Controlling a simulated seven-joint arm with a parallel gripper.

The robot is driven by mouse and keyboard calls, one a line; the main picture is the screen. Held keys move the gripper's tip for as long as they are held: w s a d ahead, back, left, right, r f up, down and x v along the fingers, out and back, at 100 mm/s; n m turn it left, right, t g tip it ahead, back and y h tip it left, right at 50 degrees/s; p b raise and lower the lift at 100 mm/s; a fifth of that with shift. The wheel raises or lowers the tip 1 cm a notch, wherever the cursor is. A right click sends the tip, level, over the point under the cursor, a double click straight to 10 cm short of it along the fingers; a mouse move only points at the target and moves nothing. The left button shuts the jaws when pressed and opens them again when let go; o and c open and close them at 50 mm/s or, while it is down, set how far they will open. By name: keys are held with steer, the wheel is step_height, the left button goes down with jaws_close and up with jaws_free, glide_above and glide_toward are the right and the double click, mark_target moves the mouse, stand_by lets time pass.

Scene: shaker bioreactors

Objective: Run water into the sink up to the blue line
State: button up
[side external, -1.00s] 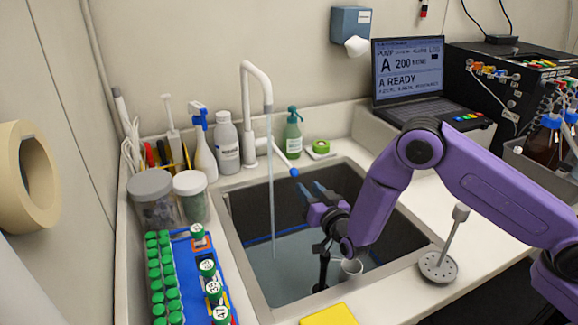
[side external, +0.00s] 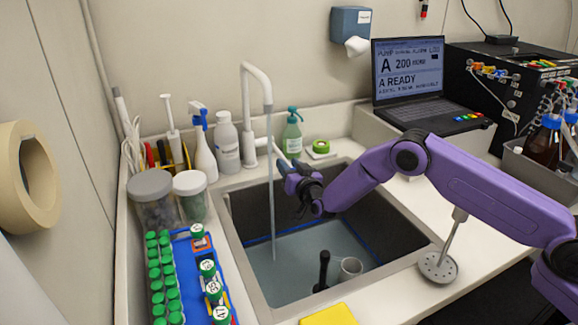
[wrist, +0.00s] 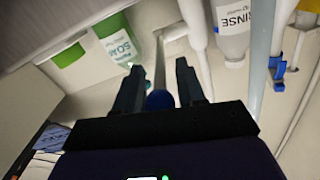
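The sink (side external: 243,250) holds grey-blue water (side external: 300,260), and a thin stream (side external: 271,190) runs into it from the white faucet (side external: 256,75). The blue line (side external: 363,243) shows on the inner walls; the water surface is close to it, and the exact gap is hard to judge. My gripper (side external: 284,170) is at the faucet's lever, over the back of the sink. In the wrist view, the lever's blue tip (wrist: 160,100) sits between my two separated fingers (wrist: 157,75). I see no clear grip on it. The gripper hides the tip in the side view.
A soap bottle (side external: 293,135) and rinse bottle (side external: 227,143) stand behind the sink. A strainer with a handle (side external: 438,266) stands on the right rim. A tube rack (side external: 190,262) is at left.

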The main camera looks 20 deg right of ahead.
steer(key=shift+w, duration=0.2)
jaws_close()
steer(key=shift+f+t, duration=0.6)
steer(key=shift+f, duration=0.25)
jaws_free()
steer(key=s+f, duration=0.1)
steer(key=s, duration=1.1)
steer(key=shift+f, duration=0.15)
